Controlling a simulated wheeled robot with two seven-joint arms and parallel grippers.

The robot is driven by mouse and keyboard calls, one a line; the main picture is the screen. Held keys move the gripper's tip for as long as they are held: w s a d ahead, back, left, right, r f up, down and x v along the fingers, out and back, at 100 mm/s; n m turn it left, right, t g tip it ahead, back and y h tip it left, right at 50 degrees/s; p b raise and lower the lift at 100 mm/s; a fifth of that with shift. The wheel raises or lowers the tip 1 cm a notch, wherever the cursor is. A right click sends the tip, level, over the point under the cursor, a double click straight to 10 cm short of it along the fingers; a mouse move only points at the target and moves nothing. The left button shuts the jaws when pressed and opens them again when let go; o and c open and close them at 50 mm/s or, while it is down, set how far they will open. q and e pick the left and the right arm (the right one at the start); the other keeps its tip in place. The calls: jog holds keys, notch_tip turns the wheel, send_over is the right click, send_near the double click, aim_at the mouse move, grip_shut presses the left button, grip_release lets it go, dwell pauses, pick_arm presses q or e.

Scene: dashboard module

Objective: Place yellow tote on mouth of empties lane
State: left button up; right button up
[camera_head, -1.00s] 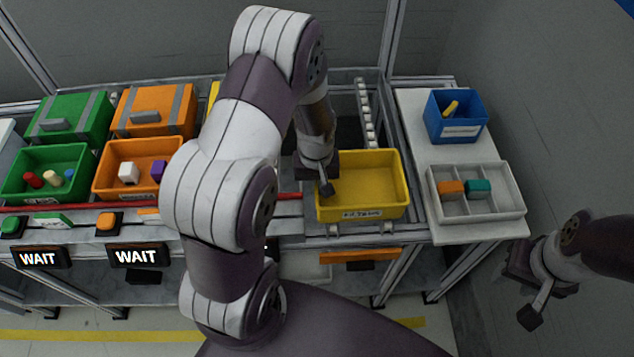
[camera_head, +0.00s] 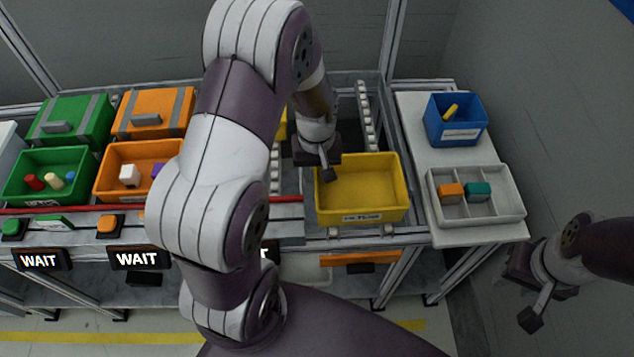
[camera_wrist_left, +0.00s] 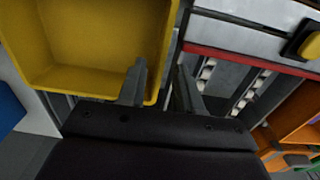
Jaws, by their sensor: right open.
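The empty yellow tote (camera_head: 361,216) sits upright on the metal frame at the front end of a roller lane (camera_head: 367,118), probably the empties lane. My left gripper (camera_head: 328,172) is over the tote's left side near its back corner. In the left wrist view the left gripper (camera_wrist_left: 160,88) is open, with one finger over the inside of the tote (camera_wrist_left: 95,40) and the other outside its wall. I cannot tell if the fingers touch the wall. My right gripper (camera_head: 523,300) is open and empty at the lower right, away from the tote.
A white side table (camera_head: 416,118) to the right holds a blue bin (camera_head: 456,131) and a divided grey tray (camera_head: 475,214). Green (camera_head: 45,195) and orange (camera_head: 112,193) bins stand left. My left arm hides the middle, where part of another yellow thing (camera_head: 282,126) shows.

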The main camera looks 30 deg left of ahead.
pick_arm(q)
notch_tip(320, 180, up, 6)
jog(key=s+d+r+m+t, duration=0.1)
jog(key=s+d+r+m, duration=0.1)
jog(key=s+d+m, duration=0.3)
jog(key=s+m, duration=0.1)
jog(key=s, duration=0.3)
jog(key=shift+d+r, duration=0.2)
jog(key=shift+r, duration=0.05)
